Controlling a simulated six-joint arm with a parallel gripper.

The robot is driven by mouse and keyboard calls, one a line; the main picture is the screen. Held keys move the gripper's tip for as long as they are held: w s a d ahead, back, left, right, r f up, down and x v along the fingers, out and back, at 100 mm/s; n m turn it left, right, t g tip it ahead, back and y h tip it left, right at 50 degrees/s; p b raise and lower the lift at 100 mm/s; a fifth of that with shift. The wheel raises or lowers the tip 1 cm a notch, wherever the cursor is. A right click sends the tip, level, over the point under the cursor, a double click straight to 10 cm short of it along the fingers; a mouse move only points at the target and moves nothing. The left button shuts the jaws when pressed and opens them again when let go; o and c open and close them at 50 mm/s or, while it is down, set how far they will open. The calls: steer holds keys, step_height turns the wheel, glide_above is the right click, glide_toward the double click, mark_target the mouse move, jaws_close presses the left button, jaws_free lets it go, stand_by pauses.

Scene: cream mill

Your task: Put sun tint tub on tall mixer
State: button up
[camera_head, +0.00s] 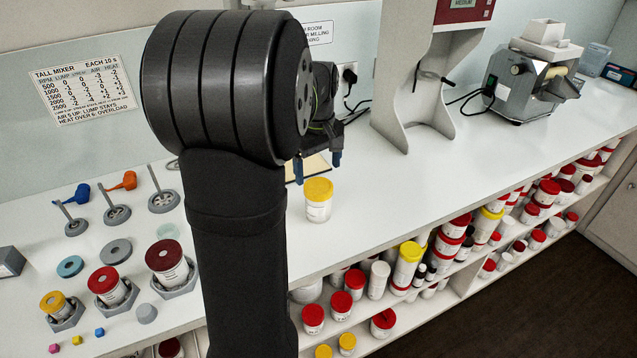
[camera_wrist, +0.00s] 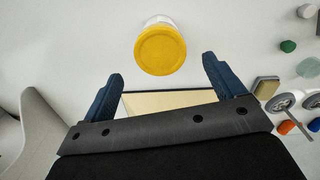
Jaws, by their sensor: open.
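A white tub with a yellow lid (camera_head: 318,199), which fits the sun tint tub, stands upright on the white bench; its label is too small to read. In the wrist view its yellow lid (camera_wrist: 160,50) lies just beyond the fingertips, between their lines. My gripper (camera_head: 317,164) is open and empty, with blue fingers (camera_wrist: 162,68) pointing at the bench close behind the tub, apart from it. A tall grey stand with a red panel (camera_head: 430,85) stands right of the gripper. It may be the tall mixer; its top is cut off.
A pale framed board (camera_wrist: 170,101) lies behind the gripper. At left are lidded tubs in hexagonal holders, one yellow-lidded (camera_head: 54,302), and whisk-like tools (camera_head: 117,214). A grey mill (camera_head: 525,85) stands far right. Shelves of tubs (camera_head: 460,258) run below the bench edge.

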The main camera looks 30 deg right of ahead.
mark_target(318, 186)
steer(key=shift+r, duration=1.35)
steer(key=shift+f, duration=0.15)
step_height(318, 186, down, 12)
steer(key=shift+r, duration=1.95)
steer(key=shift+f, duration=0.15)
